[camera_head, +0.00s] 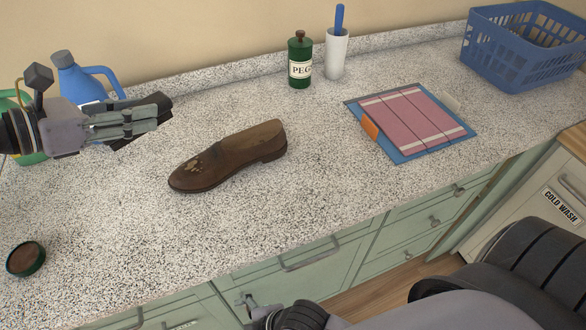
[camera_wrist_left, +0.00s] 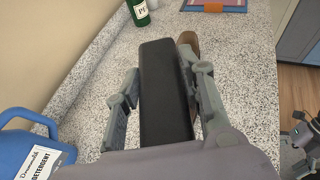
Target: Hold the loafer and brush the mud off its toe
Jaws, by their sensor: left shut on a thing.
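A brown loafer (camera_head: 232,160) lies on the speckled counter, toe to the left, with pale mud marks on its toe. My left gripper (camera_head: 152,120) is above the counter, left of the loafer and apart from it. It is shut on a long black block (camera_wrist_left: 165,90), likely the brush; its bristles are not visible. In the left wrist view the loafer (camera_wrist_left: 188,40) is mostly hidden behind the block. Part of my right arm's end (camera_head: 290,316) shows low at the counter's front; its fingers are unclear.
A blue detergent jug (camera_head: 80,82) stands behind my left gripper. A small round polish tin (camera_head: 25,259) lies front left.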

